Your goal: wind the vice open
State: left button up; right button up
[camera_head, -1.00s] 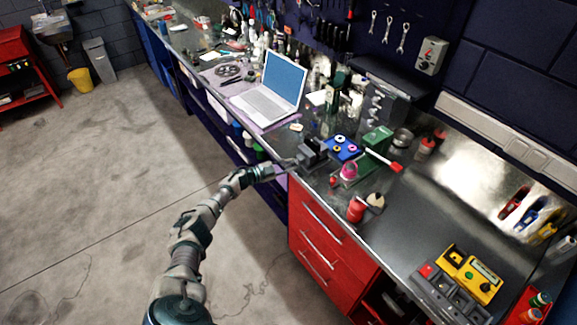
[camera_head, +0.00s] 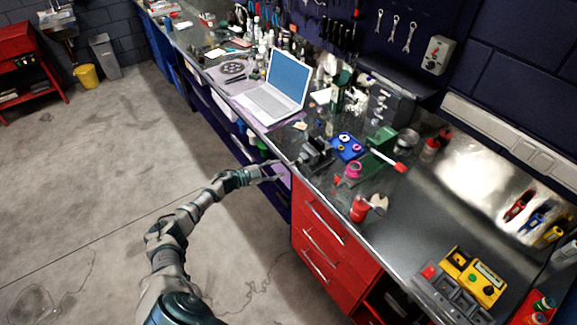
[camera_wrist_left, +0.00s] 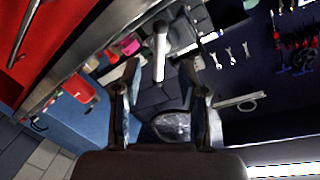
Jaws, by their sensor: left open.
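The dark grey vice (camera_head: 316,155) stands at the front edge of the bench, left of the blue tray. My left gripper (camera_head: 279,170) is in front of the bench edge, just left of the vice, with its fingers apart and pointing at it. In the left wrist view, the open fingers (camera_wrist_left: 160,72) stand on either side of a pale bar with a rounded end (camera_wrist_left: 160,45), which looks like the vice's handle or screw. I cannot tell whether a finger touches it. The vice's jaw gap is too small to make out. My right gripper is out of view.
Red drawers (camera_head: 330,238) are below. The floor in front is clear.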

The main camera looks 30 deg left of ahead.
pick_arm(q)
jog(key=v, duration=0.4)
jog(key=shift+s+a, duration=0.25)
jog(key=shift+a, duration=0.05)
jog(key=shift+f, duration=0.15)
